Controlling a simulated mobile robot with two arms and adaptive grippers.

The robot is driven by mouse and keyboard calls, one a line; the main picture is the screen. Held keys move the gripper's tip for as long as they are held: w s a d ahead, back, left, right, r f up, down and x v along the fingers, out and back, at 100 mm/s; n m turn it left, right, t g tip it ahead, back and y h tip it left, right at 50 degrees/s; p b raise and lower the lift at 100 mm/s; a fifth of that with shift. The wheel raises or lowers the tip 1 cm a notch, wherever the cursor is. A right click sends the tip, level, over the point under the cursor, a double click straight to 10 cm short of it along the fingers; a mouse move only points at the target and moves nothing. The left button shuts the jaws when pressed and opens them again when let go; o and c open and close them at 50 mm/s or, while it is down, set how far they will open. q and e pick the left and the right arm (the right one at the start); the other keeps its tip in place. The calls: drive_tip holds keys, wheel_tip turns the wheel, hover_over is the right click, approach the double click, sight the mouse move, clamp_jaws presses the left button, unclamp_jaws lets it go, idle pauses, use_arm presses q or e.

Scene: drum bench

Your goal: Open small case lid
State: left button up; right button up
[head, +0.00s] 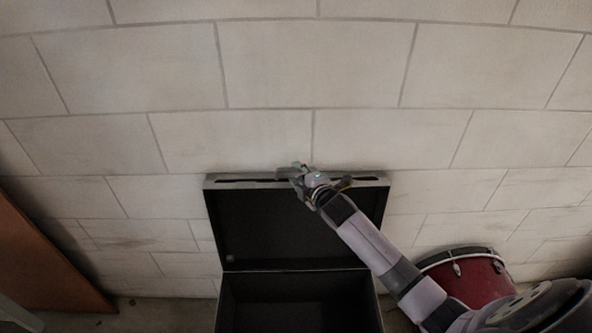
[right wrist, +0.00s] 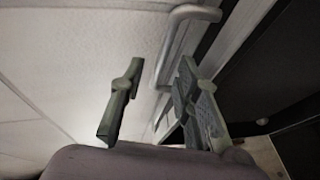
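The small case (head: 300,300) has a dark interior and stands on the floor by the wall. Its lid (head: 235,225) is raised, standing roughly upright, with its dark inside facing me. My right gripper (head: 297,174) is at the middle of the lid's top edge. In the right wrist view, the fingers of my right gripper (right wrist: 160,75) are spread apart. A metal handle (right wrist: 195,13) on the lid runs just beyond and between the fingers, and the right finger is close to the lid edge. I cannot tell whether it touches. My left gripper is not in view.
A pale block wall (head: 270,65) is close behind the lid. A red drum (head: 470,280) stands to the right, partly behind my right arm. A brown panel (head: 45,260) is at the far left. Some floor (head: 160,315) is free left of the case.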

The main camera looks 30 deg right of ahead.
drive_tip(key=shift+x, duration=1.3)
drive_tip(key=shift+c, duration=0.4)
clamp_jaws()
drive_tip(key=shift+s, duration=0.1)
